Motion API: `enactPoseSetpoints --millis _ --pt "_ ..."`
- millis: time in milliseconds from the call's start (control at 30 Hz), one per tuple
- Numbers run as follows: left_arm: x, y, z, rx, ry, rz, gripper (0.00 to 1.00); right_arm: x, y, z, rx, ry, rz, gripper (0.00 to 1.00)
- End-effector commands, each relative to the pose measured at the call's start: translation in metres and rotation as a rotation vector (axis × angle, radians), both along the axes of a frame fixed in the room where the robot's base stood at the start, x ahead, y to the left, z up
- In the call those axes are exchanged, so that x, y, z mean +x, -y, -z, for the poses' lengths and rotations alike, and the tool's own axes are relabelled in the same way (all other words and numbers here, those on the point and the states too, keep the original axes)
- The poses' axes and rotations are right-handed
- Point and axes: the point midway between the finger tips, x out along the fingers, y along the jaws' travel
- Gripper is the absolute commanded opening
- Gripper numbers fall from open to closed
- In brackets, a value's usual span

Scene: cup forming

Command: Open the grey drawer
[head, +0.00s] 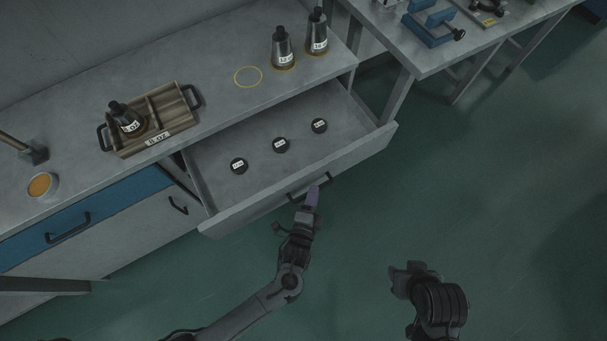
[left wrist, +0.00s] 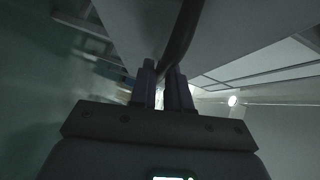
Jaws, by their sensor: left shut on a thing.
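The grey drawer (head: 222,217) stands pulled out from under the bench in the head view, its inside showing. Three black round pieces with white labels (head: 281,145) lie on its floor in a row. My left gripper (head: 313,194) is at the drawer's dark bar handle (head: 297,194), near the middle of its front. In the left wrist view the left gripper (left wrist: 162,85) is shut on the handle (left wrist: 182,38), which runs between its fingers. My right arm shows at the lower right of the head view, apart from the drawer; its fingertips are not clear.
A blue drawer (head: 110,205) is shut at left. The green floor at right is clear.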

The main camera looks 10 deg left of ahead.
Motion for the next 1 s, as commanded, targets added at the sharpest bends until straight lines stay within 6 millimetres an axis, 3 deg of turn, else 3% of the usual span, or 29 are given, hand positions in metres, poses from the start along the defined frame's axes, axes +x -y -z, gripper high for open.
enactPoseSetpoints --millis 233,667,700,833,1000 --pt "-0.016 0.015 -0.001 0.0 0.002 0.0 0.0 0.0 0.0 -0.008 0.0 0.0 0.0 0.43" --pt "-0.019 0.018 0.0 -0.001 0.002 -0.001 0.0 0.0 0.002 -0.008 -0.01 -0.001 -0.006 0.43" --pt "-0.019 0.018 0.0 -0.001 0.002 -0.001 0.18 0.0 0.002 -0.008 -0.011 0.0 -0.007 0.43" --pt "-0.019 0.017 0.0 0.0 0.001 -0.001 0.38 0.0 0.002 -0.008 -0.011 0.0 -0.007 0.43" --pt "-0.019 0.017 0.0 0.0 0.001 -0.001 0.38 0.0 0.002 -0.008 -0.01 -0.001 -0.006 0.43"
